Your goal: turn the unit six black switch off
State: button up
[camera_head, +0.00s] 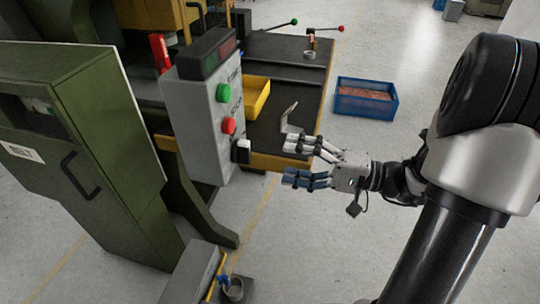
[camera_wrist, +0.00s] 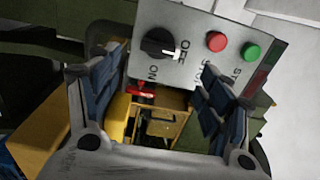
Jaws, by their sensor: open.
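The black switch (camera_head: 241,151) sits low on the grey control box (camera_head: 200,115), below a green and a red button. In the wrist view it is a round black knob (camera_wrist: 157,44) between OFF and ON lettering. A white mark shows on its side nearer OFF; I cannot tell its exact setting. My gripper (camera_head: 286,161) is open and empty, to the right of the switch and apart from it, fingers pointing at the box. In the wrist view the fingers (camera_wrist: 163,63) stand either side of the space below the knob.
The red button (camera_head: 229,126) and green button (camera_head: 223,92) are close above the switch. A dark bench with a yellow edge (camera_head: 285,163) lies behind, carrying a yellow tray (camera_head: 257,97) and a metal bracket (camera_head: 290,118). A blue crate (camera_head: 366,99) stands beyond. A green cabinet is left.

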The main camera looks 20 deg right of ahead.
jog(key=shift+v, duration=1.35)
